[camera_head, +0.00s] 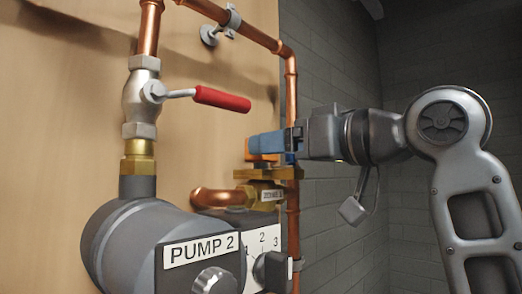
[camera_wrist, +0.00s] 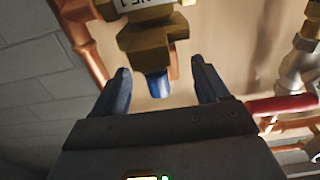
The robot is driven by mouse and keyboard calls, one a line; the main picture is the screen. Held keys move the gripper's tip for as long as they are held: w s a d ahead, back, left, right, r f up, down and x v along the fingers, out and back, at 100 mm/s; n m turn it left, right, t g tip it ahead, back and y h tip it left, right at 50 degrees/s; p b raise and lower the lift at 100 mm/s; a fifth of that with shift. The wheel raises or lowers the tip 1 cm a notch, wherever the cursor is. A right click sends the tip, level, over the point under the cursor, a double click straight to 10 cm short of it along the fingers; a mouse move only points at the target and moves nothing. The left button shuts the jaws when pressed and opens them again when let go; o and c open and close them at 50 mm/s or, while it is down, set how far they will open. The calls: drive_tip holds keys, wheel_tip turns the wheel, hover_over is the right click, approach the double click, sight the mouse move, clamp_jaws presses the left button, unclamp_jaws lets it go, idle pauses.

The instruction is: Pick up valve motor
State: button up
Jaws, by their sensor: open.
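My gripper (camera_head: 256,146) reaches in from the right in the head view, just above the brass zone valve (camera_head: 265,175). In the wrist view its two dark blue fingers (camera_wrist: 162,85) are spread apart. Between them is a small blue cylindrical part (camera_wrist: 157,84) at the end of the brass valve body (camera_wrist: 152,42), with a gap on both sides. An orange part (camera_head: 262,157) shows under the fingers in the head view, on top of the valve. The blue and orange parts seem to be the valve motor, but the fingers hide much of it.
A valve with a red lever (camera_head: 221,99) stands left of my gripper. Pump 2 (camera_head: 150,245) with its knobs is below. A vertical copper pipe (camera_head: 291,90) runs close behind the fingers. A grey brick wall (camera_head: 325,65) is at the right.

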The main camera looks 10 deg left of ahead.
drive_tip(key=shift+x, duration=1.45)
drive_tip(key=c, duration=1.2)
